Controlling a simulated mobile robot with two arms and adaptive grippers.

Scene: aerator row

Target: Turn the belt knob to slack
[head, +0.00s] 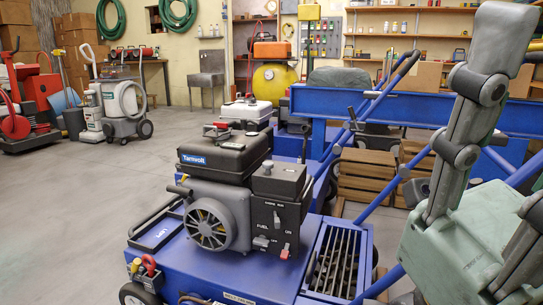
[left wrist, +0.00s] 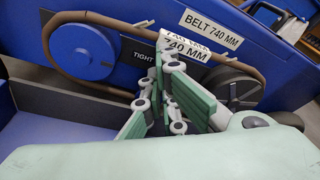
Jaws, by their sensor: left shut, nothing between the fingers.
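In the left wrist view, a brown belt (left wrist: 165,27) runs around a large blue pulley (left wrist: 82,50) at the left and a smaller dark spoked wheel (left wrist: 235,88) at the right. A "TIGHT" label (left wrist: 143,58) is on the dark plate between them. My left gripper (left wrist: 163,88), with green finger pads, is in front of this plate, just right of and below the label. It is shut and empty. I cannot make out the belt knob; the fingers cover part of the plate. Neither gripper shows in the head view.
"BELT 740 MM" labels (left wrist: 211,21) mark the blue panel. In the head view, a blue machine with a black engine (head: 225,155) stands in front, with blue handle bars (head: 385,85) rising behind it. Wooden crates (head: 367,175) are at right. The floor (head: 60,220) at left is clear.

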